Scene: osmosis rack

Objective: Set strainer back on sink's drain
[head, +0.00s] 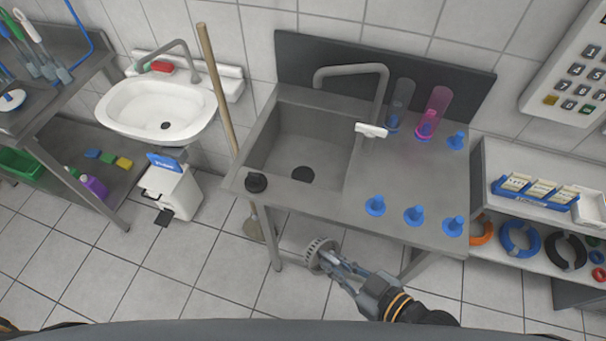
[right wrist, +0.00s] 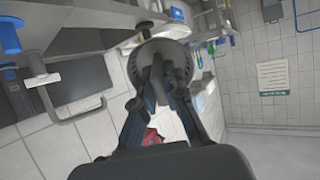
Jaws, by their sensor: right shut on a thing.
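The strainer (head: 320,252) is a grey perforated round piece. My right gripper (head: 334,262) is shut on it in front of the steel sink's front edge. In the right wrist view the strainer (right wrist: 162,60) shows as a round grey disc at the fingertips of the right gripper (right wrist: 160,82). The steel sink (head: 262,135) has a dark round drain (head: 303,174) in its basin floor, uncovered. A black round plug-like piece (head: 256,182) sits on the sink's front left rim. My left gripper is not in view.
Several blue pegs (head: 414,215) stand on the sink's worktop, with clear and pink cylinders (head: 434,112) behind. A tap (head: 352,70) arches over the sink. A wooden pole (head: 216,85) leans at its left. A white washbasin (head: 158,108) hangs further left.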

